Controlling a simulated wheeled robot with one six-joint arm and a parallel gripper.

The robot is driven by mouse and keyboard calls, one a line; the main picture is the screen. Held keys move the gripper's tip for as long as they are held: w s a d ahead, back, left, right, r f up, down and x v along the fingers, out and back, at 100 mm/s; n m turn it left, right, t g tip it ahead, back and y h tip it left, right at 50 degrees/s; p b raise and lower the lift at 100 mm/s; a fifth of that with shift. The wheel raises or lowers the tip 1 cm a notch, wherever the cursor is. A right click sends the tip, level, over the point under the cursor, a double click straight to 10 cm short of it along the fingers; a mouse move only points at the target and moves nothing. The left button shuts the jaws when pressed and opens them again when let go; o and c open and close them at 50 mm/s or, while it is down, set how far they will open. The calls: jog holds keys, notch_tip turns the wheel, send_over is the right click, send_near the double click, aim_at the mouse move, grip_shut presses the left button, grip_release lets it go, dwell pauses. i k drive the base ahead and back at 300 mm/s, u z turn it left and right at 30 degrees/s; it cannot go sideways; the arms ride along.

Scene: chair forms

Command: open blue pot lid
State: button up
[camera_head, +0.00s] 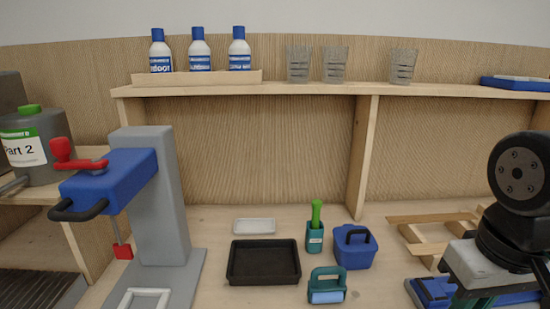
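The blue pot (355,259) stands on the wooden table, right of centre and fairly near the back. Its blue lid (345,243) sits on top, with a dark arched handle (357,234). The lid looks closed on the pot. Part of my own arm shows at the right edge, well apart from the pot. My gripper is out of the picture, so its state is hidden.
A teal holder with a green handle (315,240) stands just left of the pot. A teal handled block (327,286) is in front. A black tray (263,262) lies to the left, near a grey-blue press (165,210). A wooden frame (430,238) lies right.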

aim_at(349, 239)
jog(key=z, duration=0.05)
jog(key=k, duration=0.35)
jog(key=u, duration=1.1)
